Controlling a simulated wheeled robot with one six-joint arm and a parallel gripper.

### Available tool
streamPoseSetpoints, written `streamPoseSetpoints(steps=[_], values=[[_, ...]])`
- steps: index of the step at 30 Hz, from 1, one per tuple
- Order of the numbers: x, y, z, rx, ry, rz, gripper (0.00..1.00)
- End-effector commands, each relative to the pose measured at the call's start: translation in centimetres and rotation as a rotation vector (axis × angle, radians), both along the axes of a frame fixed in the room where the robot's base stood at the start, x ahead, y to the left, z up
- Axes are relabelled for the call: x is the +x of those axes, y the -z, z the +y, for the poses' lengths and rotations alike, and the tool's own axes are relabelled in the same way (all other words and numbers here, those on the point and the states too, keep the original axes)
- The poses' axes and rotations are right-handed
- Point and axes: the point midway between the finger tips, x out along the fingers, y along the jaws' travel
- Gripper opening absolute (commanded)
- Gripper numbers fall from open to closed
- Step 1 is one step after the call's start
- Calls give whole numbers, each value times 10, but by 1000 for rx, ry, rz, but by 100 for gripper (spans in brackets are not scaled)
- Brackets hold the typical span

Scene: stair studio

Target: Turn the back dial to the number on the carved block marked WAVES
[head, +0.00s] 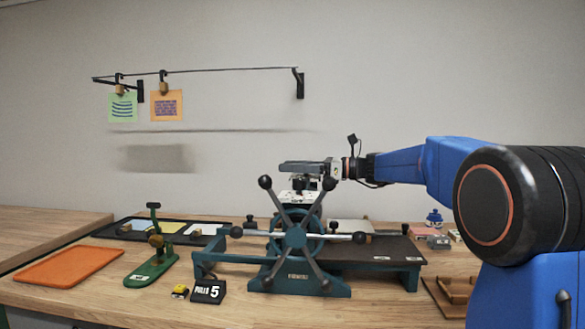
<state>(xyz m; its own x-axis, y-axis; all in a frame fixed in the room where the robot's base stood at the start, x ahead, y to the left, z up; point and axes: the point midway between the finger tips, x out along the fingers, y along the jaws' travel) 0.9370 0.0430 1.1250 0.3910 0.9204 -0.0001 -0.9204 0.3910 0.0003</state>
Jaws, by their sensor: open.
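My gripper (301,168) reaches in from the right, with its fingers pointing left, above the top of a teal etching press (308,284) with a black-knobbed star wheel. The jaws look empty. Pale and dark parts (300,186) show just below the jaws at the press top; I cannot tell whether the gripper touches them. I cannot make out the back dial or its numbers. Several small blocks (438,242) lie at the right behind the press bed; their markings are too small to read. A green print with blue wavy lines (122,107) hangs on the wall rail.
A black sign reading "PULLS 5" (208,291) stands before the press. A green hand tool on a base (152,266), an orange tray (69,267) and a dark tray (134,223) are at left. An orange print (166,106) hangs above. A wooden tray (446,297) is at right.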

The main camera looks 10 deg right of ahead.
Motion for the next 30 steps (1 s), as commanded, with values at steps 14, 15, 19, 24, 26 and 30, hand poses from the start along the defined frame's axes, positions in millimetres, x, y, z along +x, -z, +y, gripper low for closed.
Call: streamPoseSetpoints(steps=[14,15,19,24,26,30], values=[[0,-1,0,1,16,-1,1],[0,-1,0,1,26,-1,1],[2,0,-1,1,78,0,1],[4,-1,-3,0,193,-1,1],[6,0,-4,0,243,0,1],[10,-1,-7,0,373,-1,1]])
